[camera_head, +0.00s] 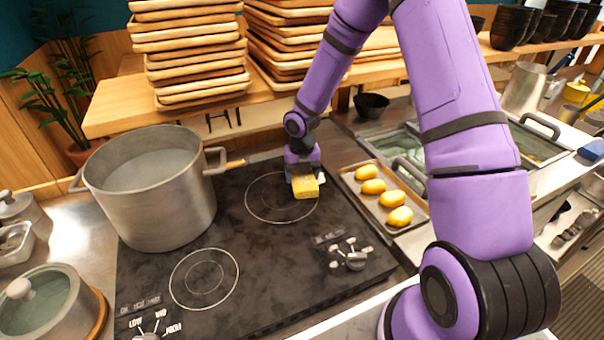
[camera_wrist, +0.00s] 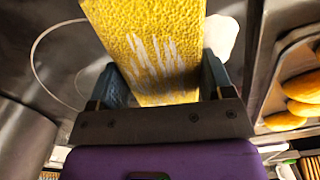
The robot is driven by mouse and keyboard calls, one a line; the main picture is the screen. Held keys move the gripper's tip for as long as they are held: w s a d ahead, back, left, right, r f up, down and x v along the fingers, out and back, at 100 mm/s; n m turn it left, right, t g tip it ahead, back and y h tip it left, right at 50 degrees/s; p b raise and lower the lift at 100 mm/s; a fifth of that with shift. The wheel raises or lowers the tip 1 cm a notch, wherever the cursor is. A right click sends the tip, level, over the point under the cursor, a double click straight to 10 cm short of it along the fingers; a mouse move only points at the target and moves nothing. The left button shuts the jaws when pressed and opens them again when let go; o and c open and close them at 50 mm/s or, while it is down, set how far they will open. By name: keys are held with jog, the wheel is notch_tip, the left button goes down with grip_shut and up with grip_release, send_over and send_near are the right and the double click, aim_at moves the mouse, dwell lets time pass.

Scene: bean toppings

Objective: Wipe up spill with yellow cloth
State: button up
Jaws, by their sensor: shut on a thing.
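My gripper (camera_head: 303,176) is low over the back right burner of the black cooktop (camera_head: 255,240). It is shut on the yellow cloth (camera_head: 306,189), which looks like a thick, textured block with white streaks. In the wrist view the cloth (camera_wrist: 150,45) sits between the two fingers of my gripper (camera_wrist: 163,82). A pale whitish patch, which looks like the spill (camera_wrist: 222,36), shows beside the cloth and is partly hidden by it. I cannot tell whether the cloth touches the cooktop.
A large steel pot (camera_head: 150,195) stands on the left of the cooktop. A tray (camera_head: 418,216) of yellow oblong pieces lies close on the right. A wooden shelf (camera_head: 120,115) with stacked boards runs behind. The front left burner (camera_head: 204,278) is clear.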

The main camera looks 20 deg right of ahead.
jog(key=shift+d, duration=2)
jog(key=shift+a, duration=0.1)
jog(key=shift+a, duration=1.95)
jog(key=shift+d, duration=0.15)
jog(key=shift+d, duration=1.9)
jog(key=shift+a, duration=2.05)
jog(key=shift+d, duration=0.15)
